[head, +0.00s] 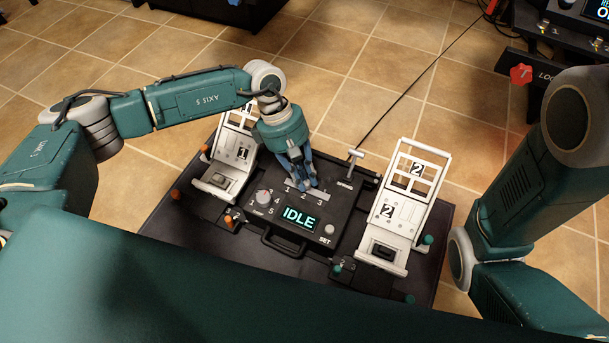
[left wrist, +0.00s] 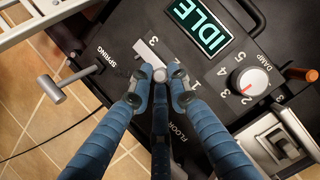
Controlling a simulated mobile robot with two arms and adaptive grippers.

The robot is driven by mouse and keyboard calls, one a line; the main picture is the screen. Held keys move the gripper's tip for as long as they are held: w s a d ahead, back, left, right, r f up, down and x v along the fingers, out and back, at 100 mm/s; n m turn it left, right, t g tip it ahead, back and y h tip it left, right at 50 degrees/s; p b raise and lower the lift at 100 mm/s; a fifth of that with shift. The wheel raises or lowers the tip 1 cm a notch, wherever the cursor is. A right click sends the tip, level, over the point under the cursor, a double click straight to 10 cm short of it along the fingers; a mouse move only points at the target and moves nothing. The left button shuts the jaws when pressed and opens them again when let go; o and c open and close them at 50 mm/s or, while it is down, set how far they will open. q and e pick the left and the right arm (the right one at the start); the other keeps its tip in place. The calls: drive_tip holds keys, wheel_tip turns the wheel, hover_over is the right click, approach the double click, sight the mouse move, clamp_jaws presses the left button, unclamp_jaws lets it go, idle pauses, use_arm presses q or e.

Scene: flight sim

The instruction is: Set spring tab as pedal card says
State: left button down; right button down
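The spring tab, a grey T-shaped handle (head: 355,155), stands at the far right corner of the black control box (head: 262,225). In the left wrist view the T-handle (left wrist: 50,88) is at the left, beside the word SPRING. My left gripper (head: 300,186) points down at the FLOOR scale marked 1, 2, 3. In the left wrist view my left gripper's blue fingers (left wrist: 160,85) surround a small round silver knob (left wrist: 159,75) by a pale bar. Whether they press on it I cannot tell. My right arm shows at the right; its gripper is out of frame. No card is readable.
The box has an IDLE display (head: 299,218), a numbered DAMP dial (head: 264,196) and a SET button (head: 329,229). White pedal 1 (head: 222,178) stands left and white pedal 2 (head: 388,225) right. A dark cable (head: 405,90) runs back across the tiles from near the T-handle.

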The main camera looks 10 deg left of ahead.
sight(286, 180)
use_arm(q)
drive_tip(key=shift+w+a+f, duration=0.1)
drive_tip(key=shift+w+a, duration=0.1)
drive_tip(key=shift+a, duration=1.05)
drive_tip(key=shift+w+a, duration=0.15)
drive_tip(key=shift+a, duration=1.1)
drive_tip(key=c, duration=1.7)
unclamp_jaws()
drive_tip(key=shift+a, duration=0.1)
drive_tip(key=shift+w+r, duration=0.1)
drive_tip(key=shift+r, duration=0.25)
drive_tip(key=v, duration=1.1)
drive_tip(key=shift+a+r, duration=0.15)
drive_tip(key=shift+a, duration=0.05)
